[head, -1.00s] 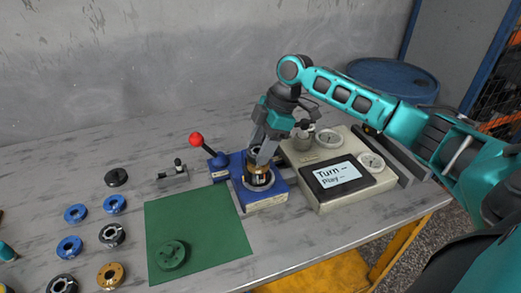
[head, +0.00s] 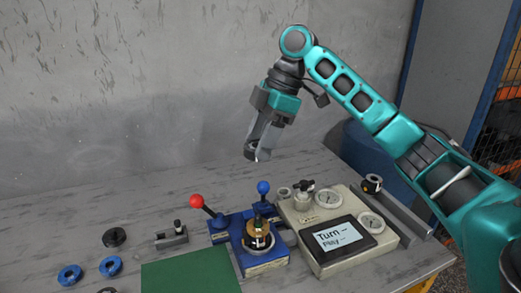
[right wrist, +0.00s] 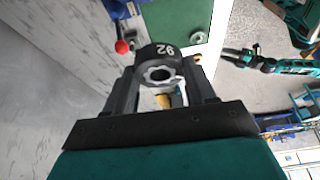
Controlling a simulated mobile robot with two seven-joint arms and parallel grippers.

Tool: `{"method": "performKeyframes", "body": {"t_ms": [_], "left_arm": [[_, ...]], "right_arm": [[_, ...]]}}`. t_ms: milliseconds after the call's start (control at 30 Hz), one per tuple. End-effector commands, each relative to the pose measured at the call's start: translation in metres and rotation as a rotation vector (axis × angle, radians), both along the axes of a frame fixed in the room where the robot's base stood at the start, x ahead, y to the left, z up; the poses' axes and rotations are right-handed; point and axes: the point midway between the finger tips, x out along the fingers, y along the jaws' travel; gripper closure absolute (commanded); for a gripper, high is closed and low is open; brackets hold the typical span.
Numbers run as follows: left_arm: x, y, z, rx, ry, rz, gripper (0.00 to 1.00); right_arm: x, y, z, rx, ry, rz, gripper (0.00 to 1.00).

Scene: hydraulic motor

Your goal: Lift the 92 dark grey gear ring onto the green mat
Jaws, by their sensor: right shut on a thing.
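My right gripper (head: 255,155) is raised above the blue fixture, in front of the grey wall. In the right wrist view it (right wrist: 165,90) is shut on the dark grey gear ring (right wrist: 155,53), which bears a white "92" and has a toothed hole. In the head view the ring is mostly hidden between the fingers. The green mat (head: 190,272) lies on the table, left of and below the gripper, cut off by the lower picture edge. My left gripper is not in view.
The blue fixture (head: 262,262) holds a brass-coloured part (head: 258,236) and has a red-knobbed lever (head: 197,201) at its left. A beige box with a screen (head: 343,238) stands at its right. Black and blue rings (head: 70,274) lie left of the mat.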

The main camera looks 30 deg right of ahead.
Motion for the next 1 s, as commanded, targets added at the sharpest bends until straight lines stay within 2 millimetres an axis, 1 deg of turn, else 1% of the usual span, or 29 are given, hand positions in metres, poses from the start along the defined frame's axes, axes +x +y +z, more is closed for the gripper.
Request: {"method": "performKeyframes", "body": {"t_ms": [433, 800, 1000], "left_arm": [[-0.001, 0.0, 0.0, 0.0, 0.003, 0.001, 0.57], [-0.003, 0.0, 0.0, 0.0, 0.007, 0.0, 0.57], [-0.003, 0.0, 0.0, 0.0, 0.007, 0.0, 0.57]], "right_arm": [[0.0, 0.0, 0.003, 0.001, -0.003, 0.0, 0.89], [0.0, 0.0, 0.017, 0.002, -0.003, -0.001, 0.89], [0.0, 0.0, 0.018, 0.002, -0.003, -0.001, 0.89]]}}
